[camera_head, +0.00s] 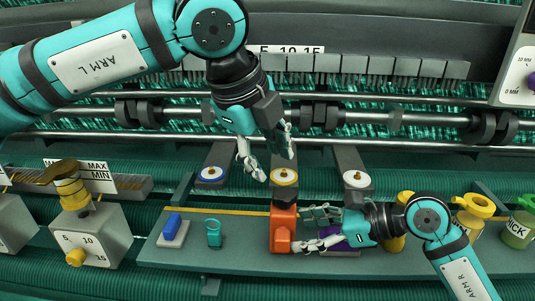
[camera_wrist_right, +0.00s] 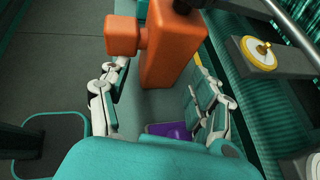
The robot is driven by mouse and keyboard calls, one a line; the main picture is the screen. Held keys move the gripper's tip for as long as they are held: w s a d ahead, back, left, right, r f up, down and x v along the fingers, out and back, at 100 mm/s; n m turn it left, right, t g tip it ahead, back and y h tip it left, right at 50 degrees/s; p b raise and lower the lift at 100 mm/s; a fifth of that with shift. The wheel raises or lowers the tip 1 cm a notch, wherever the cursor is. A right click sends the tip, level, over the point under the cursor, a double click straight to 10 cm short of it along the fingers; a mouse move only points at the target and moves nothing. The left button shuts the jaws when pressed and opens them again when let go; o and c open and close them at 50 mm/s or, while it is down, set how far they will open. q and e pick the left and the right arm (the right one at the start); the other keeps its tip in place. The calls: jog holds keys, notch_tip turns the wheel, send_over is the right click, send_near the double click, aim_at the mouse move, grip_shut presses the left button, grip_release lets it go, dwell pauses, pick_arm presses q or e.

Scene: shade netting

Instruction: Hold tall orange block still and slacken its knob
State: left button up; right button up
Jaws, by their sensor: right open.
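The tall orange block (camera_head: 283,230) stands on the green bench, with a dark piece (camera_head: 284,201) on top that may be its knob. In the right wrist view the block (camera_wrist_right: 170,55) has a smaller orange cube (camera_wrist_right: 123,33) sticking out at its left. My right gripper (camera_head: 302,229) is open just right of the block, fingers pointing at it. In the right wrist view its fingertips (camera_wrist_right: 157,74) are spread wide on either side of the block's lower part; contact is unclear. My left gripper (camera_head: 276,166) is open and empty above and behind the block, near a yellow disc.
A purple piece (camera_head: 329,236) lies beneath my right gripper. A blue block (camera_head: 172,224) and a teal piece (camera_head: 213,233) stand left of the orange block. Discs (camera_head: 212,174) on dark arms line the back. Yellow (camera_head: 470,212) and green (camera_head: 518,229) containers stand at right.

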jog(key=shift+x, duration=2.4)
grip_shut()
